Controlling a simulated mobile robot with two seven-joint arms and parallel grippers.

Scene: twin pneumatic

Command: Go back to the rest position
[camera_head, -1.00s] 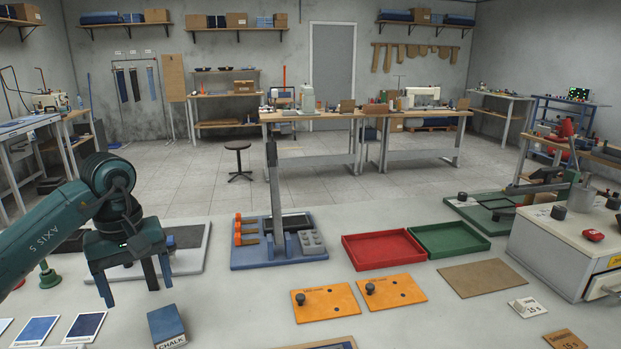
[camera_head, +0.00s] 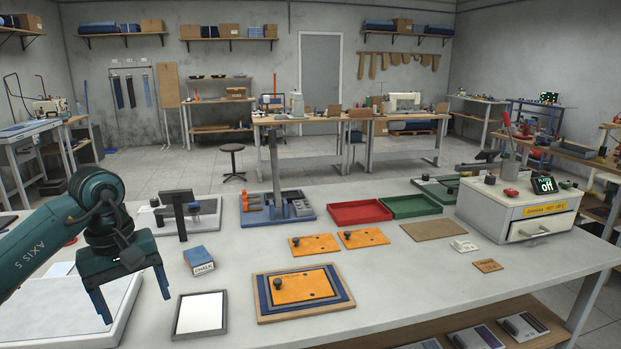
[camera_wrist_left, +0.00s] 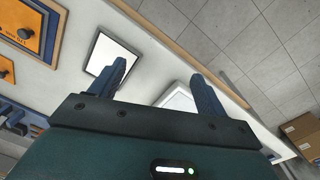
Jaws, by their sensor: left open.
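My left gripper (camera_head: 135,298) comes in from the left in the head view, pointing down over the left part of the worktable (camera_head: 405,290). Its two fingers are apart with nothing between them. In the left wrist view its fingers (camera_wrist_left: 160,85) are also spread and empty, with a framed white panel (camera_wrist_left: 108,55) beyond the left finger. In the head view that framed white panel (camera_head: 201,313) lies just right of the gripper. My right gripper is in neither view now.
A chalk box (camera_head: 199,260), an orange plate on a blue and wooden frame (camera_head: 263,311), red (camera_head: 360,213) and green (camera_head: 411,206) trays and a white drawer cabinet (camera_head: 490,212) stand on the table. A pale board (camera_head: 60,320) lies under the left gripper. Bare tabletop shows at front right.

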